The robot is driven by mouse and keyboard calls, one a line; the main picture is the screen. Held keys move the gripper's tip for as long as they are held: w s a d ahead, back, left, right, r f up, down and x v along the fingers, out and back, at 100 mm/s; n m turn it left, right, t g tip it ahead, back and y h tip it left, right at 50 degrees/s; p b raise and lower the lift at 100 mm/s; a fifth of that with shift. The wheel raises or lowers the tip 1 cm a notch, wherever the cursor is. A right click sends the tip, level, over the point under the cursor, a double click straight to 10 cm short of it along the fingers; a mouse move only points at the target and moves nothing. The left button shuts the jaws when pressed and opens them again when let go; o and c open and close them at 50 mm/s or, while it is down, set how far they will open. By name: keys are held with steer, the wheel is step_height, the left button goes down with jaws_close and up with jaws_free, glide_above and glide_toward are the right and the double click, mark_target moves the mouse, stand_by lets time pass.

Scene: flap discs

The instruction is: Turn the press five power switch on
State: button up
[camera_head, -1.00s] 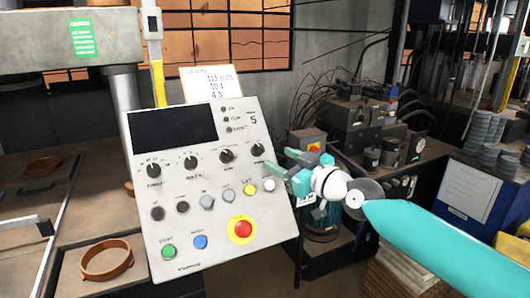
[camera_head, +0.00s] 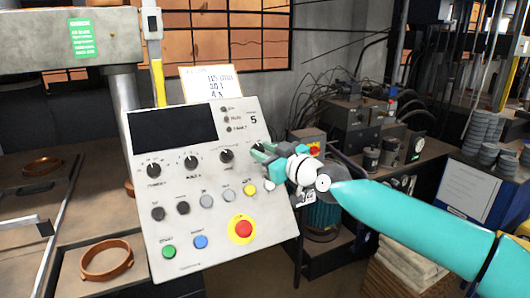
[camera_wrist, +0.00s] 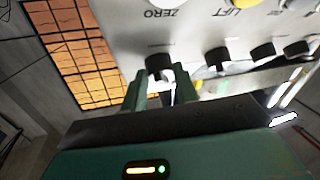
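The tilted grey press panel (camera_head: 215,215) marked "5" fills the middle of the head view. A row of dark rotary knobs crosses it: a left one (camera_head: 153,170), two middle ones, and a rightmost one at my gripper. The knob labels are too small to read surely. My gripper (camera_head: 258,153) is at the rightmost knob and partly hides it. In the wrist view, that black knob (camera_wrist: 158,64) sits between the tips of my open gripper (camera_wrist: 160,78), with a finger on each side. I cannot tell whether either finger touches it.
Below the knobs are several buttons, including a yellow one (camera_head: 250,190), a green one (camera_head: 168,252) and a red emergency stop (camera_head: 243,229). A dark screen (camera_head: 173,127) is at upper left. A copper-coloured ring (camera_head: 106,260) lies left of the panel. Machinery stands at right.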

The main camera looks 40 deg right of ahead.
steer(key=shift+a+m+h, duration=0.1)
steer(key=shift+m+h, duration=0.2)
steer(key=shift+m, duration=0.3)
steer(key=m+h, duration=0.3)
steer(key=m, duration=0.2)
steer(key=m+g+h, duration=0.1)
steer(key=m+h, duration=0.1)
steer(key=shift+a+f+m+h, duration=0.2)
steer(key=shift+a+m+h, duration=0.1)
steer(key=m+g+h, duration=0.1)
steer(key=m, duration=0.1)
steer(key=m+g+h, duration=0.1)
steer(key=m, duration=0.1)
steer(key=shift+w+a+r+m+h, duration=0.1)
steer(key=shift+a+m+h, duration=0.05)
steer(key=shift+m+h, duration=0.25)
steer(key=shift+w+a+r+m+g+h, duration=0.1)
steer(key=shift+m+g+h, duration=0.3)
steer(key=shift+m, duration=0.4)
steer(key=shift+w+a+m+g+h, duration=0.1)
steer(key=shift+m+g+h, duration=0.2)
steer(key=shift+m+g, duration=0.35)
steer(key=shift+m, duration=0.35)
steer(key=o, duration=1)
steer(key=shift+c, duration=0.2)
steer(key=shift+s+r, duration=0.1)
